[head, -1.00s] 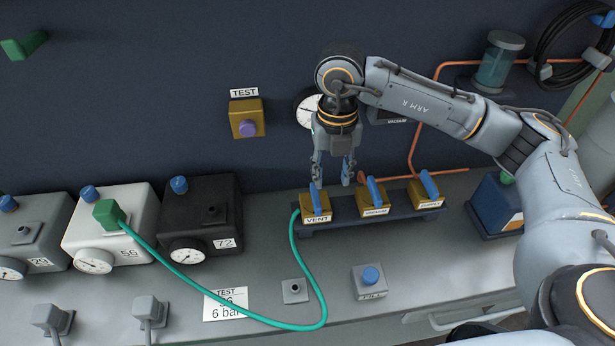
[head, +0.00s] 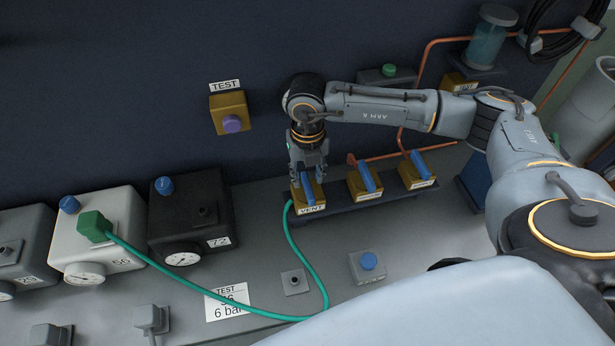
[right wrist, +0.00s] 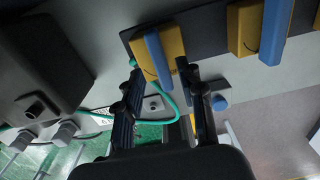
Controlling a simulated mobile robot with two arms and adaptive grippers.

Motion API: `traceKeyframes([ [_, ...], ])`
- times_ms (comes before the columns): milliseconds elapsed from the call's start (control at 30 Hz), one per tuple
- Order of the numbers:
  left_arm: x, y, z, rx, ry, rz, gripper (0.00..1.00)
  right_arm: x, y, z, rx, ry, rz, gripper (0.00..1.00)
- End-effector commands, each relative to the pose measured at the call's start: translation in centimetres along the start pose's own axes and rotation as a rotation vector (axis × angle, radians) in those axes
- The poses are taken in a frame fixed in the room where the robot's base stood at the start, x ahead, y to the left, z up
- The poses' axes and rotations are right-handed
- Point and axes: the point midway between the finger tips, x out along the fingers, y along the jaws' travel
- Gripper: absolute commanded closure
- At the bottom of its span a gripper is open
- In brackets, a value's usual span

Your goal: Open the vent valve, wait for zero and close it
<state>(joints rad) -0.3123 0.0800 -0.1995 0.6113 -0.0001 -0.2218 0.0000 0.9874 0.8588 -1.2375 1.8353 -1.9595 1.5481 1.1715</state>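The vent valve is a yellow block labelled VENT (head: 312,209) with a blue lever (right wrist: 156,58), at the left end of a dark rail with two similar valves. My right gripper (head: 308,174) is down at this lever. In the right wrist view its two fingers (right wrist: 159,70) are apart, one on each side of the lever, with visible gaps. A green hose (head: 302,255) runs from the vent end of the rail to a green plug (head: 94,226) on the white box 56 (head: 118,235). Its gauge (head: 84,273) is too small to read. My left gripper is out of view.
The two other valves (head: 364,183) (head: 417,172) stand close to the right. A black box 72 (head: 190,215) stands left. A yellow TEST button box (head: 229,112) is on the wall. A blue-knobbed grey block (head: 367,266) sits on the bench in front.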

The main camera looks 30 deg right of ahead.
Motion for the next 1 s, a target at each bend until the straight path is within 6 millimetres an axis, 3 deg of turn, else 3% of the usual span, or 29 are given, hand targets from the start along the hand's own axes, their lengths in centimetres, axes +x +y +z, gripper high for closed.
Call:
traceKeyframes([
  [233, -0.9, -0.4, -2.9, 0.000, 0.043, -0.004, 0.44, 2.8, 0.0, 0.0, -0.001, 0.001, 0.000, 0.61],
  [567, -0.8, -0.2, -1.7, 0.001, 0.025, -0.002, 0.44, 3.3, 0.0, 0.0, -0.001, 0.000, 0.000, 0.61],
  [767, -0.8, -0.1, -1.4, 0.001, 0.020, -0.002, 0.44, 3.2, 0.0, 0.0, 0.000, 0.000, 0.000, 0.98],
  [1000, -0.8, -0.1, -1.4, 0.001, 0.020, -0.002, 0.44, 3.2, 0.0, 0.0, -0.004, 0.000, 0.000, 1.00],
])
